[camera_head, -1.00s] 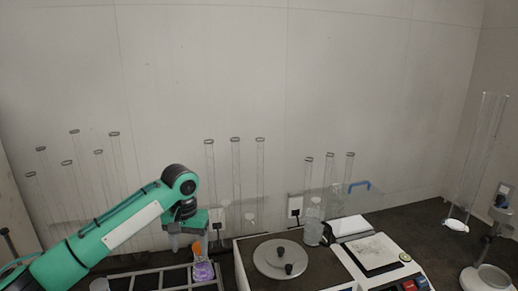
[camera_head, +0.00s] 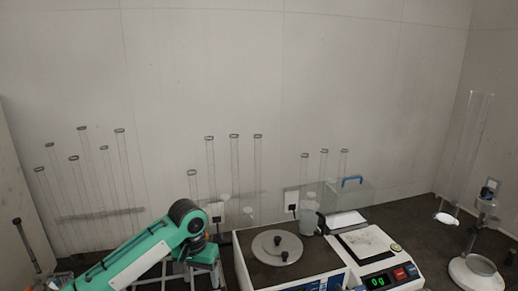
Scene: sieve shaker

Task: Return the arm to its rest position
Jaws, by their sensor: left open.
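My left arm, green with a black wrist joint (camera_head: 187,215), reaches in from the lower left. My left gripper (camera_head: 202,262) hangs below that joint, pointing down, left of the sieve shaker. It is open. Its fingertips are hard to make out against the pale rack (camera_head: 160,282) at the bottom edge, so I cannot tell whether they touch it. The sieve shaker (camera_head: 250,270) has a round metal lid with dark knobs (camera_head: 277,247) on top. My right gripper is not in view.
A balance (camera_head: 375,250) with a lit green display stands right of the shaker. A clear jar (camera_head: 308,222) stands behind them. Several tall glass tubes (camera_head: 235,165) line the back wall. A stand with a white base (camera_head: 475,272) is at the far right.

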